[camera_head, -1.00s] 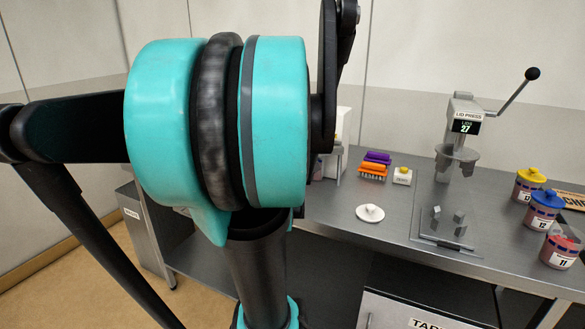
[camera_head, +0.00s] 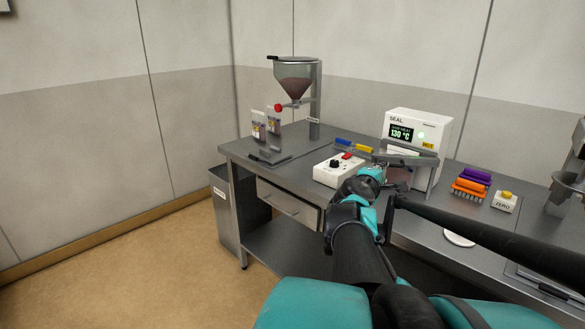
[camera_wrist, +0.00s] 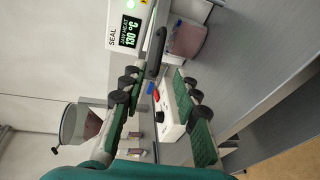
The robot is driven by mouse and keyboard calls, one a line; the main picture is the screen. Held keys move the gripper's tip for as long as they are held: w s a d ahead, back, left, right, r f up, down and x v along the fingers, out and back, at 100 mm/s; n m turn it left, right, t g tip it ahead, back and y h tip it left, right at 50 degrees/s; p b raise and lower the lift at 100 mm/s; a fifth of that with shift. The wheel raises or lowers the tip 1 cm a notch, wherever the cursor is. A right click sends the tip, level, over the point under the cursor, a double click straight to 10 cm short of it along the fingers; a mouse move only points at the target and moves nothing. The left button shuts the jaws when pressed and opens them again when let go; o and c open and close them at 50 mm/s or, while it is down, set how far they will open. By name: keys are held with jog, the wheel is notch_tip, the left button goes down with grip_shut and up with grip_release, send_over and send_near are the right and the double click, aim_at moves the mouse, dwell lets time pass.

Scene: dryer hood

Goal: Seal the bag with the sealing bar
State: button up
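The white heat sealer (camera_head: 430,126) stands on the bench with its display reading 130 °C and a green light lit; it also shows in the wrist view (camera_wrist: 125,22). A grey sealing bar (camera_head: 405,158) runs across its front, and a dark handle (camera_wrist: 156,48) shows in the wrist view. A pinkish bag (camera_wrist: 187,38) is at the sealer, partly hidden; I cannot tell how its mouth sits under the bar. My gripper (camera_wrist: 155,85) is open, its green-padded fingers apart and empty, near the handle. In the head view my gripper (camera_head: 368,182) is partly hidden by my arm.
A white control box (camera_head: 338,168) with a knob and red switch is close to my gripper. A hopper (camera_head: 294,88) and small pouches (camera_head: 259,130) stand at the left. Purple and orange brushes (camera_head: 470,184) and the ZERO block (camera_head: 504,201) lie to the right.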

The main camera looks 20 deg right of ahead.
aim_at(406, 163)
dwell(0.3)
jog(key=shift+c, duration=0.6)
jog(key=shift+d+r, duration=0.2)
jog(key=shift+d, duration=0.05)
jog(key=shift+c, duration=1.3)
jog(key=d+r+m+g+y, duration=0.1)
jog(key=d+m+g, duration=0.1)
jog(key=d, duration=0.1)
jog(key=w+d+r+m+g, duration=0.1)
jog(key=d+m+g, duration=0.1)
jog(key=m, duration=0.1)
jog(key=d+r+m+g+y, duration=0.1)
jog(key=d+m, duration=0.2)
jog(key=shift+w+d+r+g+y, duration=0.15)
jog(key=shift+d+g+y, duration=0.15)
jog(key=shift+g, duration=0.1)
grip_shut()
jog(key=w+r+m+g+y, duration=0.1)
jog(key=w+r+m+y, duration=0.45)
jog(key=y, duration=0.25)
jog(key=s+a+x, duration=0.1)
jog(key=x, duration=0.8)
jog(key=shift+f+m, duration=0.35)
jog(key=shift+f, duration=0.1)
